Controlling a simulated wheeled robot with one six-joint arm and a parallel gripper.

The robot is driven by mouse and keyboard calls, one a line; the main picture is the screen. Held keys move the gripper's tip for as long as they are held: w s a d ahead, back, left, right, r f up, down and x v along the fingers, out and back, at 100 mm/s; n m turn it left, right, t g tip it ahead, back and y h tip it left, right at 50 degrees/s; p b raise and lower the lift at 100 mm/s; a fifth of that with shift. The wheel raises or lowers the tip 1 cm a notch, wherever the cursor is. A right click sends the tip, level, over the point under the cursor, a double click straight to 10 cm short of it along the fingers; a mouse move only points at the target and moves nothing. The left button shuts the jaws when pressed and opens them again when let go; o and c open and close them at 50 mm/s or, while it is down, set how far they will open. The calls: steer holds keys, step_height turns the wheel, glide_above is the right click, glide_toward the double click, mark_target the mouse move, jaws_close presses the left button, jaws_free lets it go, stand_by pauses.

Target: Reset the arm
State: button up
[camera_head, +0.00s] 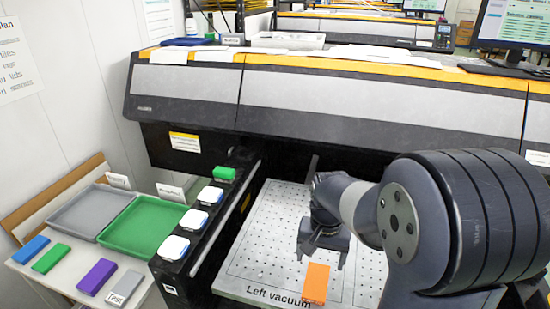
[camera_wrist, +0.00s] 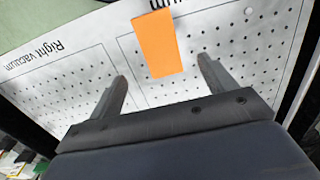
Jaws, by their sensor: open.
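My gripper (camera_head: 322,258) is over the perforated vacuum bed (camera_head: 262,240) of the large printer. In the wrist view my gripper (camera_wrist: 164,80) shows two fingers spread apart with nothing between them. An orange block (camera_head: 315,284) lies on the bed by the "Left vacuum" label, in front of the gripper in the head view. In the wrist view the orange block (camera_wrist: 154,44) lies beyond the fingertips, apart from them. My arm hides the right part of the bed in the head view.
A grey tray (camera_head: 62,222) and a green tray (camera_head: 118,249) stand on a side table at left. Blue (camera_head: 31,249), green (camera_head: 51,258), purple (camera_head: 97,276) and grey "Test" (camera_head: 124,287) blocks lie before them.

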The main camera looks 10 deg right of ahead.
mark_target(317, 281)
step_height(317, 281, down, 8)
steer(key=shift+f, duration=0.1)
steer(key=shift+p, duration=0.4)
steer(key=shift+r+p, duration=0.65)
steer(key=shift+r, duration=0.3)
steer(key=shift+f, duration=0.15)
